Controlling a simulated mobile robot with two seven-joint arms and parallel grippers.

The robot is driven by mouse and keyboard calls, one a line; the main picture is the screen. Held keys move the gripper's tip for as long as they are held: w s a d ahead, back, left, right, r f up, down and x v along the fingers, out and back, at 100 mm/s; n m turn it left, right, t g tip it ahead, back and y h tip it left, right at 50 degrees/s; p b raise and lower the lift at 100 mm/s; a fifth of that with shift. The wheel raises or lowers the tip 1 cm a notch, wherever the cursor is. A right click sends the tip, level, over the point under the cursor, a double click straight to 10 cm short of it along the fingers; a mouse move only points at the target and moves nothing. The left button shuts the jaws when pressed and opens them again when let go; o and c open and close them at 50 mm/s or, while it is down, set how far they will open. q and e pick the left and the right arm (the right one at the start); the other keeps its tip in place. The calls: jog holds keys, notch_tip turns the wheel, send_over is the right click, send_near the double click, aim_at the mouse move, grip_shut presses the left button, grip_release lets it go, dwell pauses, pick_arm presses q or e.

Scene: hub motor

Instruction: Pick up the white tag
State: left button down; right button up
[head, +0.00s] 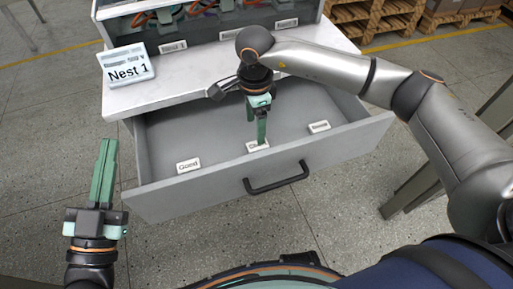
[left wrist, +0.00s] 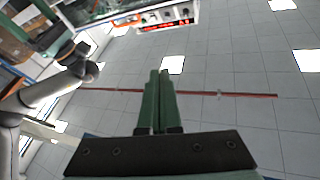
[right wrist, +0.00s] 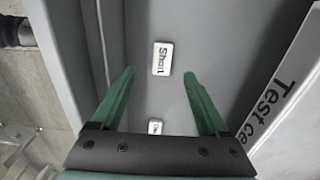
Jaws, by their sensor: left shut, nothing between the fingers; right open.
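Three small white tags lie inside the open grey drawer in the head view: one reading "Guard" (head: 189,165) at the left, one in the middle (head: 257,147) and one at the right (head: 319,127). My right gripper (head: 262,140) points down into the drawer over the middle tag and partly hides it. In the right wrist view a white tag reading "Shaft" (right wrist: 163,58) lies between and beyond the open fingers (right wrist: 158,73); nothing is held. Another tag (right wrist: 155,128) shows near the palm. My left gripper (head: 108,143) is shut and empty, left of the drawer.
The drawer front (head: 220,195) has a black handle (head: 276,178). The white bench top (head: 190,75) above carries a "Nest 1" sign (head: 127,66) and several labelled bins. Wooden pallets (head: 375,18) stand at the back right. Floor at the left is clear.

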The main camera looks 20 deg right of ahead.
aim_at(255, 145)
notch_tip(255, 145, down, 4)
jog(key=shift+r+b, duration=0.1)
jog(key=shift+b, duration=0.25)
jog(key=f, duration=0.3)
jog(key=f+b, duration=0.1)
jog(key=shift+w+f, duration=0.15)
jog(key=shift+w, duration=0.1)
pick_arm(q)
jog(key=s+d+r+m+t+h, duration=0.1)
jog(key=s+r+m+h, duration=0.4)
jog(key=r, duration=0.4)
jog(key=shift+s+r+m+t+h, duration=0.3)
jog(key=shift+s+m+h, duration=0.15)
jog(key=shift+h, duration=0.65)
pick_arm(e)
grip_shut()
